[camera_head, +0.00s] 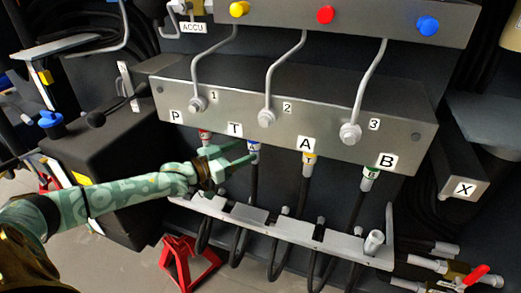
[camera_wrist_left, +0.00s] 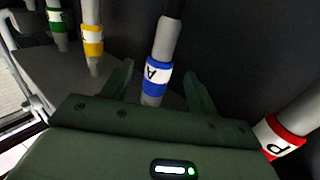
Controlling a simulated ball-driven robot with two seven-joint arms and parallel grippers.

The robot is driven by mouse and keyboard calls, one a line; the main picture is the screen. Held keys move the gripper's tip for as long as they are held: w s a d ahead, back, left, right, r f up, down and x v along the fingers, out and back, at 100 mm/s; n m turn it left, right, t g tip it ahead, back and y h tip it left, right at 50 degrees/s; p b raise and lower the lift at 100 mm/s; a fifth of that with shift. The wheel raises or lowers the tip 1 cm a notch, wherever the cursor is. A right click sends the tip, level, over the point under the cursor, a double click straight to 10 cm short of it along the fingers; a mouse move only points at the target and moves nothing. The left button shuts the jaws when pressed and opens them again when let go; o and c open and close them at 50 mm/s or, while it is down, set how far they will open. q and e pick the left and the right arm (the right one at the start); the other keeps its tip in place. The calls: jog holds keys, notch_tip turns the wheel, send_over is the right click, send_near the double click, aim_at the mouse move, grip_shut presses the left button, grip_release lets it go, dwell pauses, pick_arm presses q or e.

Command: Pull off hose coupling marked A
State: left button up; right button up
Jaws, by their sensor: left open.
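The hose coupling with a blue band (camera_head: 253,147) hangs under the port labelled T on the grey valve block (camera_head: 291,121). In the left wrist view the blue-band coupling (camera_wrist_left: 157,78) shows an upside-down letter that looks like A. A yellow-band coupling (camera_head: 309,158) sits under the port labelled A. My left gripper (camera_head: 244,156) is open, reaching in from the left at the blue-band coupling. In the left wrist view, that coupling appears between the two spread fingers; I cannot tell if they touch it. My right gripper is not in view.
A red-band coupling (camera_head: 205,137) is left of the blue one, and a green-band coupling (camera_head: 369,173) is far right. A grey slotted rail (camera_head: 283,228) runs below, with black hoses passing behind it. A red stand (camera_head: 188,262) is on the floor.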

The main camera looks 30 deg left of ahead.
aim_at(259, 144)
pick_arm(q)
jog(key=b+x, duration=0.2)
jog(key=x, duration=0.4)
jog(key=shift+f, duration=0.15)
jog(key=shift+w+d, duration=0.1)
jog(key=shift+w, duration=0.3)
grip_shut()
jog(key=shift+f+b, duration=0.2)
jog(key=shift+b, duration=0.15)
